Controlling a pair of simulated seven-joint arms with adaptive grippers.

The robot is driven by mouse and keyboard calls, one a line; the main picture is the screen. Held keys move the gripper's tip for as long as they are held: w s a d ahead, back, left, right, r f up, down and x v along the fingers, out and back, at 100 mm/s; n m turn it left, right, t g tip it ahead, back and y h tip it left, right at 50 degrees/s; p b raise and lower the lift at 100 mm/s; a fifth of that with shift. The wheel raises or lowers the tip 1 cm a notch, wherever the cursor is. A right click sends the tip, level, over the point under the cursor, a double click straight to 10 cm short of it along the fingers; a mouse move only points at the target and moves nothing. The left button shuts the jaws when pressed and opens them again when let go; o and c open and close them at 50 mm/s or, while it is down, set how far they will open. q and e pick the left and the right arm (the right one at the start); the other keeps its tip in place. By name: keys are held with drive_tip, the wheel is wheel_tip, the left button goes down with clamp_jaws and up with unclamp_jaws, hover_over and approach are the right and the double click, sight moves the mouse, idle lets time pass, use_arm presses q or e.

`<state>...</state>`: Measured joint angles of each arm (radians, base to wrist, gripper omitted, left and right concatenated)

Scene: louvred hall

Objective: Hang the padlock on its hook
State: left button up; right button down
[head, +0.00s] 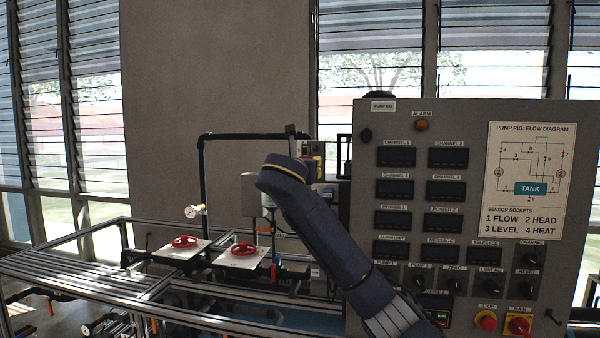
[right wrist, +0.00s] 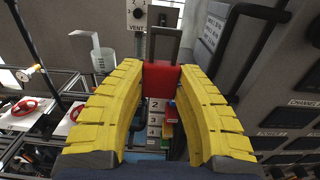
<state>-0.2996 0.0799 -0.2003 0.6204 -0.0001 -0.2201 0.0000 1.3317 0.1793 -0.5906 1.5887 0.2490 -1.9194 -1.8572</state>
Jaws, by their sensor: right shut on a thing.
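A red padlock (right wrist: 162,76) with a grey shackle is held between the yellow fingers of my right gripper (right wrist: 161,88) in the right wrist view. The shackle points up and away from the gripper. In the head view the wrist hides most of my right gripper (head: 306,158), and the padlock's red body cannot be made out there. A small dark hook-like piece (head: 553,317) sticks out at the lower right of the grey control panel (head: 362,230), well apart from the gripper. My left gripper is not in view.
Behind the gripper, a VENT knob plate (right wrist: 138,17) and numbered labels (right wrist: 155,118) show in the right wrist view. A pipe rig with red handwheels (head: 186,241) stands at left. Knobs and a red stop button (head: 486,321) line the panel's lower part.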

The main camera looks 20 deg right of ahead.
drive_tip(key=x, duration=0.7)
drive_tip(key=shift+w+d, duration=0.2)
drive_tip(key=shift+w, duration=0.1)
drive_tip(key=shift+w+d, duration=0.1)
drive_tip(key=shift+w, duration=0.1)
idle(0.9)
drive_tip(key=shift+x, duration=2.65)
drive_tip(key=shift+f, duration=0.7)
drive_tip(key=c, duration=1)
unclamp_jaws()
drive_tip(key=shift+o, duration=0.2)
drive_tip(key=v, duration=0.7)
